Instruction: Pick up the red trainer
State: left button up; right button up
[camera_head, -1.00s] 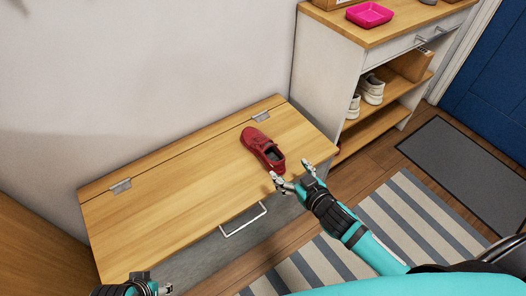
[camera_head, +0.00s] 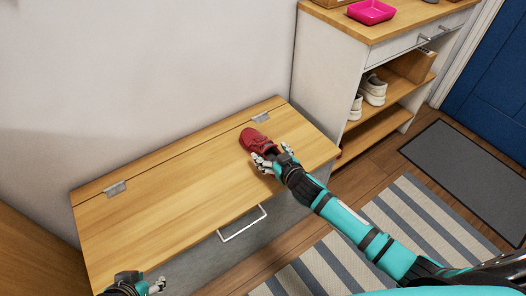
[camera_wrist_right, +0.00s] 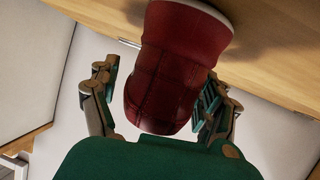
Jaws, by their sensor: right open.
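The red trainer (camera_head: 253,139) lies on the wooden lid of the bench (camera_head: 170,205), near its right end. My right gripper (camera_head: 265,162) is at the trainer's near end and hides part of it in the head view. In the right wrist view the trainer (camera_wrist_right: 170,75) sits between the two open fingers of the right gripper (camera_wrist_right: 160,100), with a gap visible on the left side; contact on the right side is unclear. My left gripper (camera_head: 152,287) is at the bottom left of the head view, partly cut off, apart from the trainer.
A white shelf unit (camera_head: 320,70) stands to the right of the bench, with a pink tray (camera_head: 371,11) on top and white shoes (camera_head: 372,90) inside. The bench has a metal handle (camera_head: 242,224) in front. The lid's left part is clear.

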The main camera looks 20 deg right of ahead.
jog(key=c, duration=1.4)
jog(key=shift+r, duration=0.1)
